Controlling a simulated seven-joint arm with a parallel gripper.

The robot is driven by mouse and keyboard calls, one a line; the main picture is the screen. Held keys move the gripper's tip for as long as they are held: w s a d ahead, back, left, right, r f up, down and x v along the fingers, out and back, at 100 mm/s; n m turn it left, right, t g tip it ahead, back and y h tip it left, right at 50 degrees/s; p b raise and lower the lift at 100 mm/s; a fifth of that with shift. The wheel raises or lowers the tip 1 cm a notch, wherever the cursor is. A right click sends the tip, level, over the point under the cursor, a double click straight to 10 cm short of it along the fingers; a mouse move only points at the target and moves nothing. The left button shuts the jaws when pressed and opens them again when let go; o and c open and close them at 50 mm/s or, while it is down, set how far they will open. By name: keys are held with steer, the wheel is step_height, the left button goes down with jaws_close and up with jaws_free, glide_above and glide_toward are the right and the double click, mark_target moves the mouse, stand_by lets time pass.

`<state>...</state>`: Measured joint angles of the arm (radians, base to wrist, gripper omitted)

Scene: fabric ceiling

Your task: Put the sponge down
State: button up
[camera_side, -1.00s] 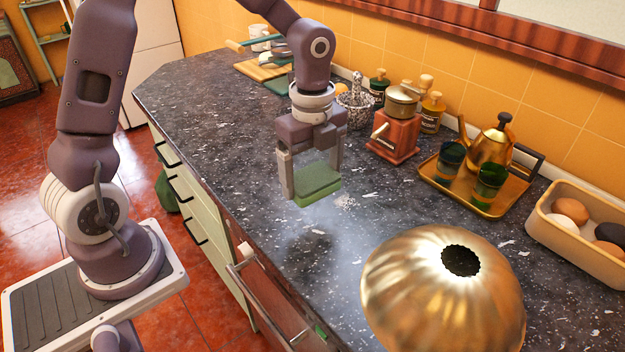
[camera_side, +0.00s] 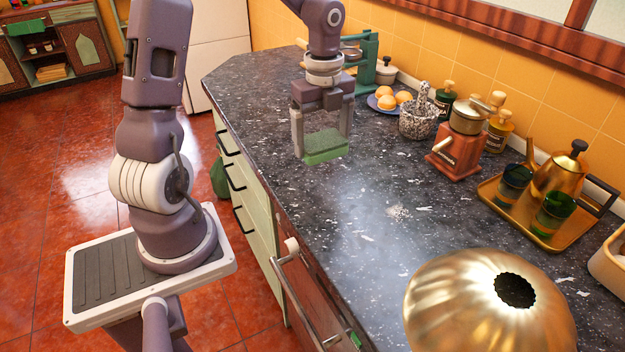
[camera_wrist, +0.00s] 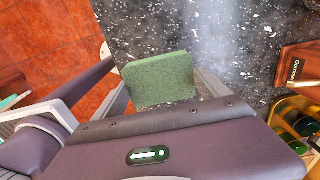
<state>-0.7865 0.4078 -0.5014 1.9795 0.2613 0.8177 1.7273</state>
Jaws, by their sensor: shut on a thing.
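The green sponge (camera_side: 325,144) is held between the two fingers of my gripper (camera_side: 323,140), over the left part of the dark speckled counter (camera_side: 345,205). In the wrist view the sponge (camera_wrist: 160,79) sits between the fingers of my gripper (camera_wrist: 163,95), with the counter behind it. The sponge looks roughly level. I cannot tell for sure how far its underside is from the counter.
A mortar (camera_side: 418,124), a wooden coffee grinder (camera_side: 458,150) and a plate of orange fruit (camera_side: 386,98) stand right of my gripper. A gold tray (camera_side: 490,188) with a kettle (camera_side: 560,180) is farther right. A brass dome (camera_side: 450,300) is in front. The mid counter is clear.

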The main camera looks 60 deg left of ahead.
glide_above(304, 178)
step_height(304, 178, down, 10)
steer(key=shift+r, duration=0.25)
steer(key=o, duration=1.3)
steer(key=shift+f, duration=0.15)
steer(key=shift+n+y, duration=0.3)
steer(key=shift+n, duration=0.3)
steer(key=r, duration=0.4)
steer(key=d+r, duration=0.1)
steer(key=r, duration=0.4)
steer(key=d+r, duration=0.1)
steer(key=r, duration=0.3)
steer(key=shift+s+r, duration=0.25)
steer(key=shift+r, duration=0.15)
steer(key=s+d+r+n+t, duration=0.2)
steer(key=s+d+r+n, duration=0.2)
steer(key=s+d+n, duration=0.3)
steer(key=s+d+r+n+t, duration=0.3)
steer(key=s+d+r+n, duration=0.1)
steer(key=s+d+n, duration=0.3)
steer(key=d+n, duration=0.2)
steer(key=n, duration=0.1)
steer(key=shift+s+r+t, duration=0.15)
steer(key=shift+s+t, duration=0.15)
